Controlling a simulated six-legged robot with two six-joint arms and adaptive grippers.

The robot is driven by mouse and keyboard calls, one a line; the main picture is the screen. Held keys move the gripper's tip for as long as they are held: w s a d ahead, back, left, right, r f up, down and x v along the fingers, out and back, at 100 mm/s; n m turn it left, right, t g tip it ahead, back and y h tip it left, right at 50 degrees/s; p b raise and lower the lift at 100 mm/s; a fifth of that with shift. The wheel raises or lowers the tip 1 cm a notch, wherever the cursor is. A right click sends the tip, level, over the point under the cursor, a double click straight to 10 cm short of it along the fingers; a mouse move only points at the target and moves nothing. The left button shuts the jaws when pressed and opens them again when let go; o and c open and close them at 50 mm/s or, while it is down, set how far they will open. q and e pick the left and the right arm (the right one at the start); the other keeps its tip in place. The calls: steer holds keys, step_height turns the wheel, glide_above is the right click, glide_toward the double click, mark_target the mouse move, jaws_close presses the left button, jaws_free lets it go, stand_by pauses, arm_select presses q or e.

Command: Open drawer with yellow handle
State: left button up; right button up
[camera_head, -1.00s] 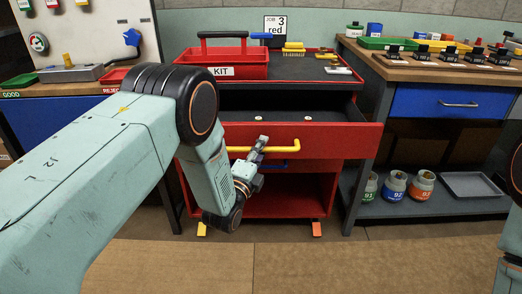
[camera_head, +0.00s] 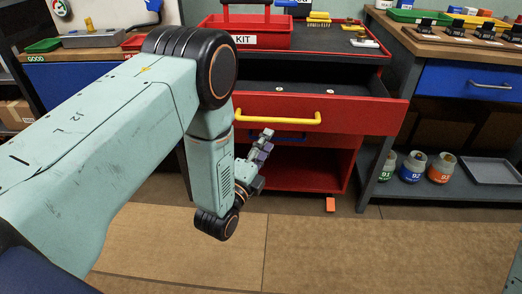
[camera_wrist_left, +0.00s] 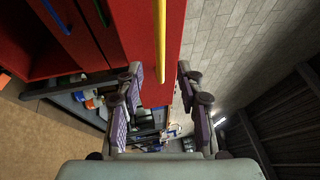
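The red drawer (camera_head: 360,115) with the yellow handle (camera_head: 285,119) stands pulled out of the red cabinet. Its dark inside shows, with two small pale round things in it. My left gripper (camera_head: 266,142) is just below the handle's middle, apart from it and empty. In the left wrist view, the fingers of my left gripper (camera_wrist_left: 160,92) are spread open. There the yellow handle (camera_wrist_left: 161,40) runs along the red drawer front (camera_wrist_left: 145,50), beyond the fingertips. A blue handle (camera_head: 290,135) below is partly hidden. My right gripper is out of view.
A red KIT tray (camera_head: 275,40) stands on the cabinet top. A workbench with a blue drawer (camera_head: 465,80) is at the right; jars (camera_head: 412,166) and a grey tray (camera_head: 490,170) sit on its lower shelf.

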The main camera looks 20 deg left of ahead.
arm_select(q)
steer(key=shift+v, duration=1.2)
steer(key=s+a+f+n+g+y, duration=0.1)
steer(key=s+f+n+g, duration=0.45)
steer(key=f, duration=0.25)
steer(key=s+f+n+g+y, duration=0.1)
steer(key=s+f+n+g, duration=0.3)
steer(key=f+n, duration=0.35)
steer(key=s+a+n+g+p, duration=0.1)
steer(key=s+n+g, duration=0.2)
steer(key=s, duration=1)
steer(key=s+a+f+n+g+p, duration=0.1)
steer(key=s+n+g, duration=0.3)
steer(key=s, duration=1)
steer(key=g+p, duration=0.1)
steer(key=g, duration=0.2)
steer(key=shift+f+n, duration=0.3)
steer(key=shift+f, duration=0.05)
steer(key=shift+w+d, duration=0.1)
